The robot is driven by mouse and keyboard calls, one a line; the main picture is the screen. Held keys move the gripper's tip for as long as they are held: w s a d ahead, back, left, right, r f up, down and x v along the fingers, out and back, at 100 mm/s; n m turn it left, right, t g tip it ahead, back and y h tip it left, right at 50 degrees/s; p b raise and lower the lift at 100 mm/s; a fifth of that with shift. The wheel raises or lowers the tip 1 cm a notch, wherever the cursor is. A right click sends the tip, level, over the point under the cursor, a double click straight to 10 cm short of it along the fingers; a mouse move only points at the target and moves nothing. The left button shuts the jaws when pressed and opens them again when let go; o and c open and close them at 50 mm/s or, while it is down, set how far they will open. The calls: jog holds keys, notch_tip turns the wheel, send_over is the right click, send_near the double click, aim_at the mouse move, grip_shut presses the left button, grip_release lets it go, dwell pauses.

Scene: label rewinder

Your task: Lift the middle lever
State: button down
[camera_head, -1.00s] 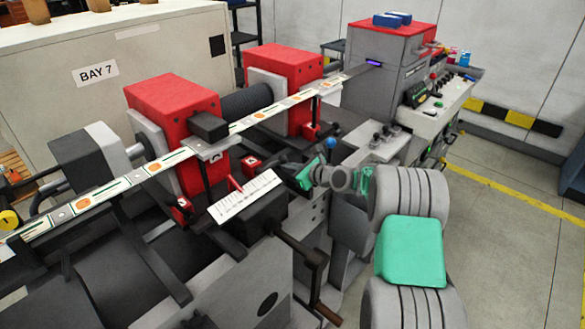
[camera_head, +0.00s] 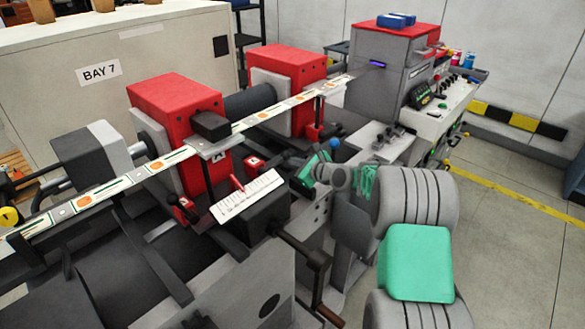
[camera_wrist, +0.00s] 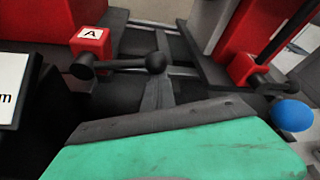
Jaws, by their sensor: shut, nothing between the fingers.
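The middle lever's red block marked A (camera_head: 252,163) stands on the machine's front in the head view. In the wrist view that block (camera_wrist: 91,44) shows at upper left. Its black lever arm points right from it, roughly level, and ends in a black ball knob (camera_wrist: 155,62). My gripper (camera_head: 306,172), green with a dark front edge, is to the right of the block in the head view. In the wrist view my gripper (camera_wrist: 160,118) fills the bottom, below the knob; a gap to the lever seems to show. It is shut and empty.
A left lever (camera_head: 181,207) and a right lever's red block (camera_head: 312,132) flank the middle one. A blue ball (camera_wrist: 292,114) sits close at the right of my gripper. A tilted white scale plate (camera_head: 246,195), red housings (camera_head: 177,95) and the label strip (camera_head: 240,123) surround the lever.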

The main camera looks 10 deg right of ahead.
jog(key=s+a+r+n+t+h+b, duration=0.1)
jog(key=s+a+r+n+t+b, duration=0.2)
jog(key=r+n+b, duration=0.5)
jog(key=shift+a+r+n+t+h+b, duration=0.35)
jog(key=shift+a+n+t+b, duration=0.3)
jog(key=shift+b, duration=2.3)
jog(key=shift+r, duration=0.1)
